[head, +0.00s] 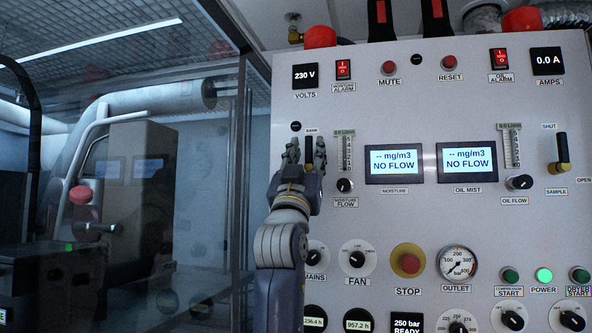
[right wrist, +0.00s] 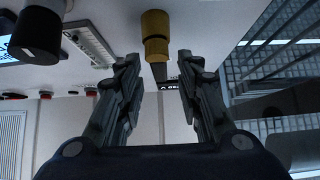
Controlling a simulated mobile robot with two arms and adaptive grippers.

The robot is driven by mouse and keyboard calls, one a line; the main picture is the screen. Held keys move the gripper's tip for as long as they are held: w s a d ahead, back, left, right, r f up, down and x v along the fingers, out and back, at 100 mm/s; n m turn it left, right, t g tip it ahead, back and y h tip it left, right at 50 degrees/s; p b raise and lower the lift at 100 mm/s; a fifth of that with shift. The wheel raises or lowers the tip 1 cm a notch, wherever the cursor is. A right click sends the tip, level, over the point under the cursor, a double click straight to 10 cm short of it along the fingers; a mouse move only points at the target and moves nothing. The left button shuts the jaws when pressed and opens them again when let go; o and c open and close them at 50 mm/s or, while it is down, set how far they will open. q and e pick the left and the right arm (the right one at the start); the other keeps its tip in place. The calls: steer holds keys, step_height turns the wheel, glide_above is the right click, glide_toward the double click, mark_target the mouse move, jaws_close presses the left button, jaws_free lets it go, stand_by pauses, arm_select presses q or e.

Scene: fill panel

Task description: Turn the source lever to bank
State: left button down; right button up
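The source lever (head: 309,148) has a black handle, and its visible part stands upright under the BANK label (head: 312,130) on the grey panel. Its lower part is hidden behind my right gripper in the head view. In the right wrist view a yellow hub (right wrist: 155,35) with a dark handle part (right wrist: 158,71) shows between and beyond the fingers. My right gripper (head: 306,150) is open, one finger on each side of the lever; it also shows in the right wrist view (right wrist: 156,65). I cannot tell whether either finger touches. My left gripper is not in view.
The moisture flow knob (head: 344,185) sits close right of my gripper. A sample lever (head: 562,155) is at the far right. The stop button (head: 410,263) and fan knob (head: 357,259) are lower. A glass wall with a metal frame (head: 240,190) borders the panel's left.

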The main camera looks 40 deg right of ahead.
steer(key=v, duration=1)
steer(key=shift+f, duration=0.35)
steer(key=shift+a, duration=0.2)
